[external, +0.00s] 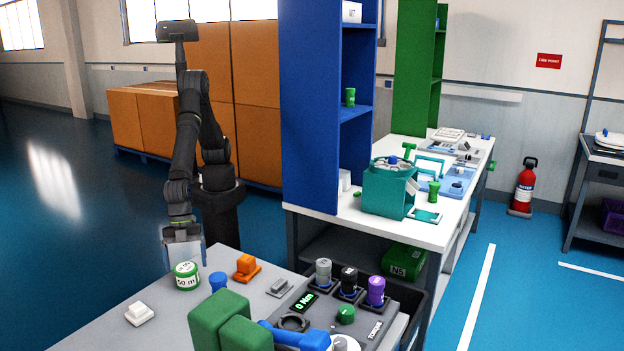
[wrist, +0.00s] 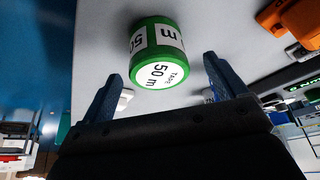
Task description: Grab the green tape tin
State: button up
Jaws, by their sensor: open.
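The green tape tin (external: 187,276) is a short round can with a white label reading "50 m". It stands on the near grey table (external: 95,338), close to its back left edge. My gripper (external: 184,262) is just behind the tin in the external view and seems close to it. In the wrist view the tin (wrist: 157,54) lies ahead of my open gripper (wrist: 160,85), roughly between the lines of the two blue fingers. Nothing is between the fingers, and I cannot tell whether either finger touches the tin.
An orange block (external: 246,266) and a blue knob (external: 218,282) are right of the tin. A white block (external: 139,313) lies in front left. The table between tin and white block is clear.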

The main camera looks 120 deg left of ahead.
aim_at(185, 267)
jog(key=shift+d+x, duration=0.15)
jog(key=shift+x, duration=1.05)
jog(key=shift+d+x, duration=0.1)
jog(key=shift+x, duration=1.05)
jog(key=shift+w+r, duration=0.1)
jog(key=shift+r, duration=0.05)
jog(key=shift+c, duration=0.2)
jog(key=c, duration=1.2)
